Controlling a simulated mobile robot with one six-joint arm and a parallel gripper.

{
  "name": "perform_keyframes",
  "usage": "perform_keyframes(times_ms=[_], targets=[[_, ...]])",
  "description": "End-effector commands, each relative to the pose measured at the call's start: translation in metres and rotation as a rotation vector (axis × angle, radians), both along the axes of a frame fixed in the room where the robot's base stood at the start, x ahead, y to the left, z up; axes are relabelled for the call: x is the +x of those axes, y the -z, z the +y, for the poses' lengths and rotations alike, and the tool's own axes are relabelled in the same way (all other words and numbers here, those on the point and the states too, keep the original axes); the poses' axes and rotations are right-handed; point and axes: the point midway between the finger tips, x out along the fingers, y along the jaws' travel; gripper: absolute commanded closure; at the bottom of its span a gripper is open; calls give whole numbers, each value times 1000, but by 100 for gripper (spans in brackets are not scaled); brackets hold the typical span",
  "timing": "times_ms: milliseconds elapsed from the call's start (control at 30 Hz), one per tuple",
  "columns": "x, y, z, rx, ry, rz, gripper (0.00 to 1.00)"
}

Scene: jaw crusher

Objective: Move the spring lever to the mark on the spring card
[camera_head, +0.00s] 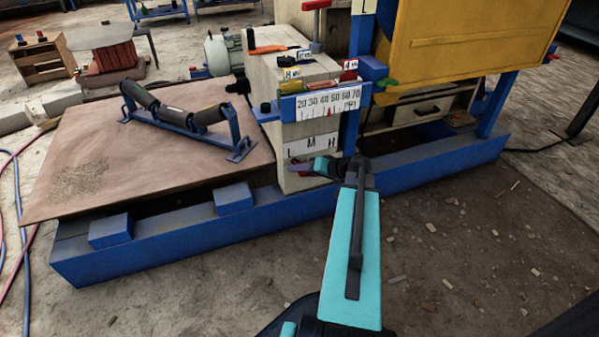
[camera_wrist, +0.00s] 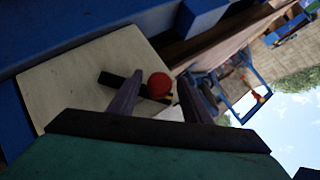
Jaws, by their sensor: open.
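The spring lever (camera_wrist: 159,84) shows in the wrist view as a red ball knob in front of a dark bar on a pale block face. My gripper (camera_wrist: 160,75) is open, with one finger to each side of the knob in the picture. I cannot tell whether either finger touches it. In the head view my gripper (camera_head: 296,169) is at the pale block, just below a white card with L, M and H, likely the spring card (camera_head: 310,144). I cannot make out a mark on this card. The lever is not discernible in the head view.
Above is a white scale card (camera_head: 320,104) numbered from 20 to 70, with a red pointer. Several small coloured levers sit on the block top. A blue beam (camera_head: 200,240) runs along the base below my gripper. A yellow guard (camera_head: 470,40) stands at upper right.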

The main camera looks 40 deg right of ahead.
Motion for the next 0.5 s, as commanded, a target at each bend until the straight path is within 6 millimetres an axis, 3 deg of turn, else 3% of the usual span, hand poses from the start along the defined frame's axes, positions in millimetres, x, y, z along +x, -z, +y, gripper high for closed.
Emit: perform_keyframes(times_ms=[267, 500], targets=[[-12, -9, -2, 0, 1, 1, 56], [-40, -28, -8, 0, 3, 1, 56]])
